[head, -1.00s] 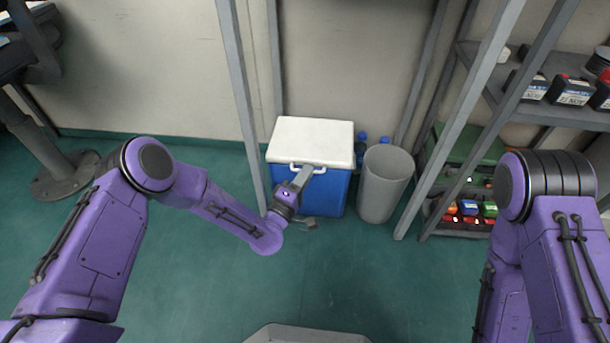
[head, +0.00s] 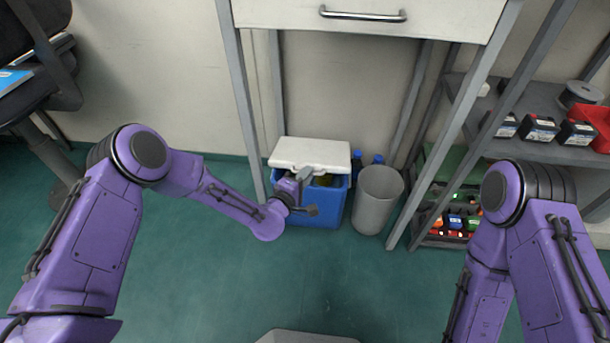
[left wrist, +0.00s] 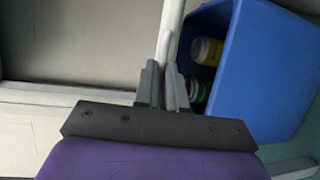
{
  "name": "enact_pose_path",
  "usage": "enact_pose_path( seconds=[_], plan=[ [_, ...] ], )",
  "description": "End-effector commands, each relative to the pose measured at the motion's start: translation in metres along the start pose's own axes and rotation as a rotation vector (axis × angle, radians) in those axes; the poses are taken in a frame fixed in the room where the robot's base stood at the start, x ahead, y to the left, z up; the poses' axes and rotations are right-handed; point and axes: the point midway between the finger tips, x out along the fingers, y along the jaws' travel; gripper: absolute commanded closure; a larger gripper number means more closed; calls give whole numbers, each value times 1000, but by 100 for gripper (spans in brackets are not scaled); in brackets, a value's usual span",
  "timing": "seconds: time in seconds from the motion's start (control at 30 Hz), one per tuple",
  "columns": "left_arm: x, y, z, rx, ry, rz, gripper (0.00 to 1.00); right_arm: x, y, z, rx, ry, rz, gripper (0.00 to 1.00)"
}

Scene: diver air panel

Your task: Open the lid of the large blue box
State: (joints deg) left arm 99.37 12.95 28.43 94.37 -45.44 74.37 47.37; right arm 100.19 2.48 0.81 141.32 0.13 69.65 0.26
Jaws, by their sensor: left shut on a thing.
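The large blue box (head: 318,209) stands on the floor under a grey frame. Its white lid (head: 310,152) is tilted up at the front, and the dark gap beneath shows the inside. My left gripper (head: 305,178) is at the lid's front edge, shut on the lid's handle, which it partly hides. The left wrist view shows the fingers (left wrist: 165,88) closed at a pale strip of the lid (left wrist: 170,35), beside the open blue box (left wrist: 265,65). Inside are a yellow-labelled container (left wrist: 207,51) and a green one (left wrist: 195,90). My right gripper is out of view.
A grey bin (head: 376,202) stands close to the box's right, with blue-topped bottles (head: 358,160) behind. A drawer (head: 365,16) hangs above, and frame legs flank the box. Shelves (head: 545,130) with small boxes stand at the right.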

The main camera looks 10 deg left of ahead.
Motion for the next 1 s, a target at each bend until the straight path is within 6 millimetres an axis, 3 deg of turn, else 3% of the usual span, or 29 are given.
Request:
enact_pose_path(
  seconds=[0.03,0.3,0.6,1.0],
  plan=[
    [0,16,0,-9,1,-20,100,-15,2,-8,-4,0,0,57],
    [11,45,-5,-64,1,-154,100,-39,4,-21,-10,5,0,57],
    [21,61,-9,-64,1,-150,100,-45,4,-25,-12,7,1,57],
    [24,64,-10,-63,2,-148,100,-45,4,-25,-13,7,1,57]
  ],
)
